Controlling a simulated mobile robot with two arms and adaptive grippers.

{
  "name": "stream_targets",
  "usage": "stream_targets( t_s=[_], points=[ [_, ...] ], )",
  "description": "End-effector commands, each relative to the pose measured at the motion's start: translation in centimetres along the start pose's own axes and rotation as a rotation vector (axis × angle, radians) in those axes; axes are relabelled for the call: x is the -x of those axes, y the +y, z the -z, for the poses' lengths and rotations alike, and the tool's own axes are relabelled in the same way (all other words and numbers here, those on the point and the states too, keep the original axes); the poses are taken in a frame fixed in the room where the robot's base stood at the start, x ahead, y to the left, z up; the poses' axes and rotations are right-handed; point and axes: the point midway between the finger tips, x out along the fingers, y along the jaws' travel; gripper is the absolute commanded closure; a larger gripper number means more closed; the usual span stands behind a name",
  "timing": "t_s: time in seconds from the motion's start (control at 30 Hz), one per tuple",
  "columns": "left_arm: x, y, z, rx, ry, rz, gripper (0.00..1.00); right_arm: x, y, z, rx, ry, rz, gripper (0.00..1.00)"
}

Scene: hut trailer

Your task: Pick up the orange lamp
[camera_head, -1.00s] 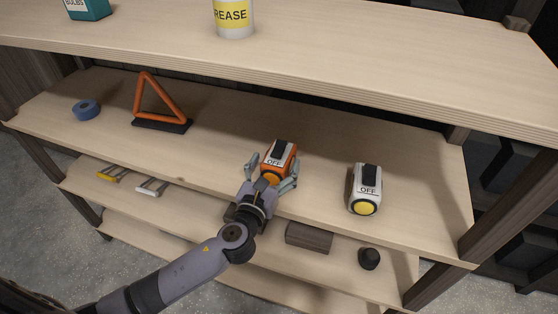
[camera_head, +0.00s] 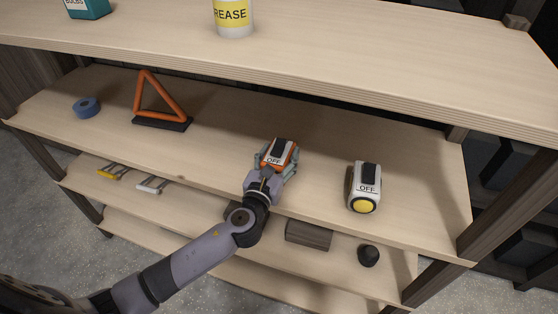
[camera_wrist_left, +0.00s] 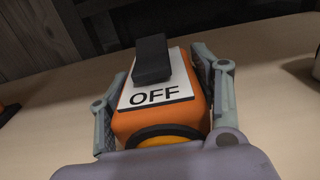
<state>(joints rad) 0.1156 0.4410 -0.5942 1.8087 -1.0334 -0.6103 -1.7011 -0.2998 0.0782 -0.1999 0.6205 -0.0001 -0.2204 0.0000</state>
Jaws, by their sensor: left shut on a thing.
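The orange lamp (camera_head: 278,153) stands on the middle shelf, with a black handle and a white panel reading OFF on top. My left gripper (camera_head: 274,168) is shut on the lamp, a finger on each side of its body. In the left wrist view the lamp (camera_wrist_left: 160,112) fills the middle, between the two grey fingers, its round front close to my palm. I cannot tell whether it is clear of the shelf. My right gripper is not in view.
A white lamp with a yellow front (camera_head: 364,188) stands to the right on the same shelf (camera_head: 340,135). An orange warning triangle (camera_head: 160,102) and blue tape roll (camera_head: 87,107) are to the left. The upper shelf (camera_head: 330,55) overhangs behind, carrying a grease tub (camera_head: 234,16).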

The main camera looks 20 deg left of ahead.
Motion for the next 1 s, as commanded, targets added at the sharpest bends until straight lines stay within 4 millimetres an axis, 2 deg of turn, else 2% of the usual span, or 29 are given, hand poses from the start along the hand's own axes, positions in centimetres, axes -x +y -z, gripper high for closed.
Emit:
stream_targets(
  t_s=[0.07,0.33,0.6,0.67,1.0],
  points=[
    [0.0,0.0,0.0,0.000,0.000,0.000,0.60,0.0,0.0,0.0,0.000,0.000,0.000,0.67],
    [0.0,0.0,0.0,0.000,-0.001,0.000,0.78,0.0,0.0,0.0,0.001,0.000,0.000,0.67],
    [0.0,0.0,-0.5,0.000,-0.004,0.000,0.79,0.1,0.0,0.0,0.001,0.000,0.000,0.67],
    [-0.1,0.0,-1.2,0.002,-0.005,0.000,0.79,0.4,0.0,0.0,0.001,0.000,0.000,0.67],
    [0.0,0.0,-7.8,0.000,-0.007,0.001,0.79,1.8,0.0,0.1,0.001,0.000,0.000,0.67]
  ],
)
